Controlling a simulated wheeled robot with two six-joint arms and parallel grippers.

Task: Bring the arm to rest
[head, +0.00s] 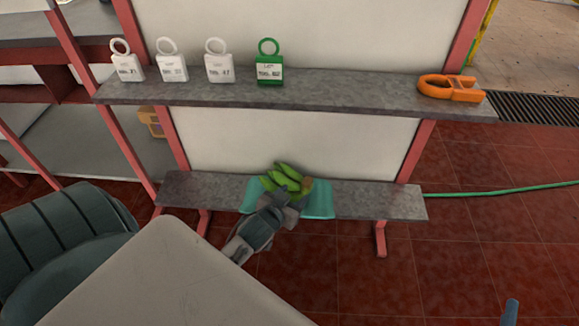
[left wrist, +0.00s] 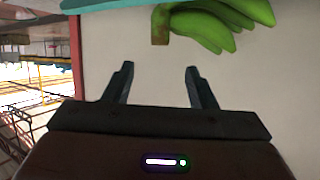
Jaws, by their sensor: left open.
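My left gripper (head: 287,196) reaches in to the lower shelf, just in front of a bunch of green bananas (head: 287,178). The bananas lie on a teal mat (head: 318,200) on that shelf. In the left wrist view my left gripper (left wrist: 158,75) has its two fingers spread with nothing between them. The bananas (left wrist: 220,25) show there beyond the fingertips, with the brown cut stem near the gap but apart from the fingers. My right gripper is not in view.
The upper shelf (head: 330,97) holds white tags (head: 173,66), a green tag (head: 268,68) and an orange clamp-like tool (head: 450,88). The lower shelf (head: 375,200) is bare at its right. A green hose (head: 500,190) runs across the red tiled floor.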

